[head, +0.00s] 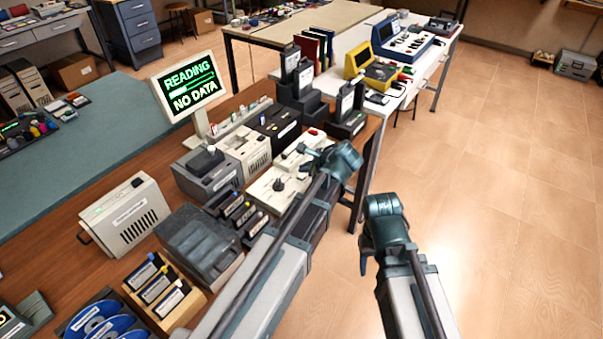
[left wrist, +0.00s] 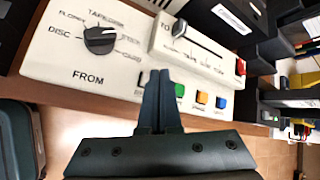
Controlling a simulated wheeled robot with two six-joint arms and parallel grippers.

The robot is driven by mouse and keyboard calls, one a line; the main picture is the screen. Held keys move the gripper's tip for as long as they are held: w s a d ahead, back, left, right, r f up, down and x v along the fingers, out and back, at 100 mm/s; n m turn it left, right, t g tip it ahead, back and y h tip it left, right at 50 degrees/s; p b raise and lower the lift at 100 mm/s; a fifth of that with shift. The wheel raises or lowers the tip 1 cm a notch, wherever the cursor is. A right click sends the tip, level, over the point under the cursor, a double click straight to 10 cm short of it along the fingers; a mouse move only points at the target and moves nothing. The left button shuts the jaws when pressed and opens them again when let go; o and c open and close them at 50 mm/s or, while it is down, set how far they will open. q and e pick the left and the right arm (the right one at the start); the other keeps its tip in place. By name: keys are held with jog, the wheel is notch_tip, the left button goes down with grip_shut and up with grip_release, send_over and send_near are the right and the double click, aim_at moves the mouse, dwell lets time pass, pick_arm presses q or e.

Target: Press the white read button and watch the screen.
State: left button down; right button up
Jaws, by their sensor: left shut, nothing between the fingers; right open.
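The screen (head: 157,92) stands upright on the desk and reads "READING" and "NO DATA" in green, with a bar between the lines. The cream control panel (head: 262,190) has a dark dial; in the left wrist view the panel (left wrist: 60,58) shows the dial marked "FROM" and green, orange and blue buttons in a row. My left gripper (head: 306,160) is over the panel; its shut, empty fingers (left wrist: 160,82) point at the left of that row. I do not see the white button; the fingers cover part of the row. My right gripper (head: 366,262) is open, away from the panel.
A slider with a red button (left wrist: 240,67) sits beside the dial. Grey and beige drive boxes (head: 208,172) crowd the desk beside the panel. A dark cartridge box (head: 200,240) and a disc rack (head: 100,318) stand nearer.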

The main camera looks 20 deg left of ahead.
pick_arm(q)
jog(key=shift+r, duration=0.2)
notch_tip(320, 180, up, 5)
jog(key=p, duration=0.5)
jog(key=shift+f, duration=0.1)
dwell(0.7)
jog(key=s+d+f+n+g+h, duration=0.2)
jog(key=s+d+n, duration=0.2)
jog(key=s, duration=0.4)
jog(key=s+d+f+n+g+h, duration=0.1)
jog(key=s+d+n+g+h, duration=0.1)
jog(key=s+d+n, duration=0.2)
jog(key=s+d+f+n+g+h, duration=0.1)
jog(key=s+d+n, duration=0.3)
jog(key=s, duration=0.7)
jog(key=shift+s+f+n+g+h+p, duration=0.4)
jog(key=shift+f+h+p, duration=0.1)
jog(key=shift+f, duration=0.3)
jog(key=shift+w+d, duration=0.1)
dwell(0.3)
